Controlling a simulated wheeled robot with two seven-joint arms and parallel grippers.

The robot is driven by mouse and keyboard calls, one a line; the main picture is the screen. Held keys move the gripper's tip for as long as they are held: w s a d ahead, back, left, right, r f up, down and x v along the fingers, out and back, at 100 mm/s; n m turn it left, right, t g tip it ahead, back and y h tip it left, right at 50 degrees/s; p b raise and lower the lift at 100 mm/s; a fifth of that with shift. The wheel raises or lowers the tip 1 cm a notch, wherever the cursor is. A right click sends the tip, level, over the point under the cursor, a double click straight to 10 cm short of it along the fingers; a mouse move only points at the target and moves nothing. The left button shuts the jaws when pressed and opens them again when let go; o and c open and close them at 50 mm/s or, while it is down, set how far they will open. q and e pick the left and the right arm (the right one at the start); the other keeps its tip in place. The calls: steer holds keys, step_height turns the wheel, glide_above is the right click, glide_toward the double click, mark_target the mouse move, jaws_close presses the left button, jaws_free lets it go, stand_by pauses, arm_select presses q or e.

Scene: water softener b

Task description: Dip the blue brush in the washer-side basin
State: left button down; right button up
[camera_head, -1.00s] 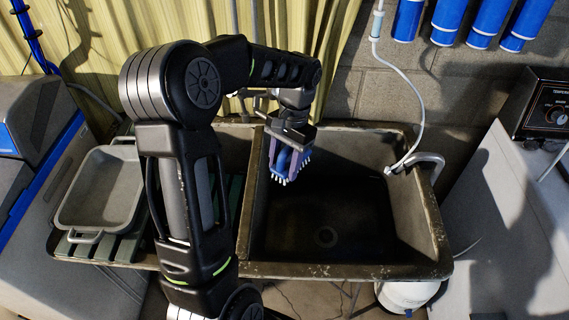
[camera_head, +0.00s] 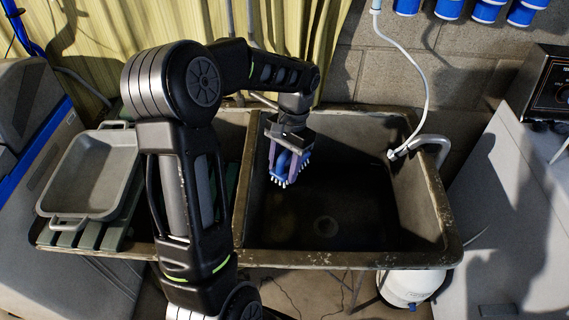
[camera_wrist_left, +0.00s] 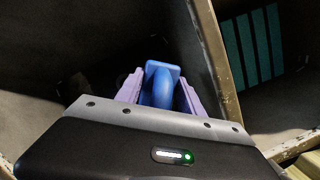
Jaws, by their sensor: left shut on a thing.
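My left gripper (camera_head: 289,155) is shut on the blue brush (camera_head: 284,168), which has white bristle tips pointing down. It holds the brush over the left part of the dark basin (camera_head: 340,258), close to the divider. I cannot tell whether the bristles touch anything; the basin floor with its round drain shows below and to the right. In the left wrist view the brush's blue handle (camera_wrist_left: 162,84) sits between the purple fingers. My right gripper is not in view.
A grey tray (camera_head: 90,213) rests on green slats at the left. A white hose (camera_head: 425,75) hangs at the basin's right rear, beside a curved pipe (camera_head: 432,140). Blue cylinders (camera_head: 488,11) are on the wall. The basin's right side is clear.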

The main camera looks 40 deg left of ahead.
arm_select(q)
steer(key=w+b+x, duration=0.1)
steer(key=b+x, duration=0.4)
steer(key=x, duration=0.2)
steer(key=w+b+x, duration=0.2)
steer(key=b+x, duration=0.4)
steer(key=x, duration=0.1)
steer(key=w+f+b+x, duration=0.1)
steer(key=b+x, duration=0.5)
steer(key=x, duration=0.1)
steer(key=shift+w+f, duration=0.3)
steer(key=shift+w+d, duration=0.1)
steer(key=shift+d, duration=0.05)
steer(key=shift+w+d, duration=0.2)
steer(key=shift+d, duration=0.05)
steer(key=shift+s+a, duration=0.1)
steer(key=shift+a, duration=0.05)
stand_by(0.3)
steer(key=shift+s+a+p, duration=0.2)
steer(key=shift+a+p, duration=0.1)
steer(key=shift+d, duration=0.1)
stand_by(0.4)
steer(key=shift+w+d, duration=0.3)
steer(key=shift+d, duration=0.05)
steer(key=shift+r, duration=0.1)
stand_by(0.3)
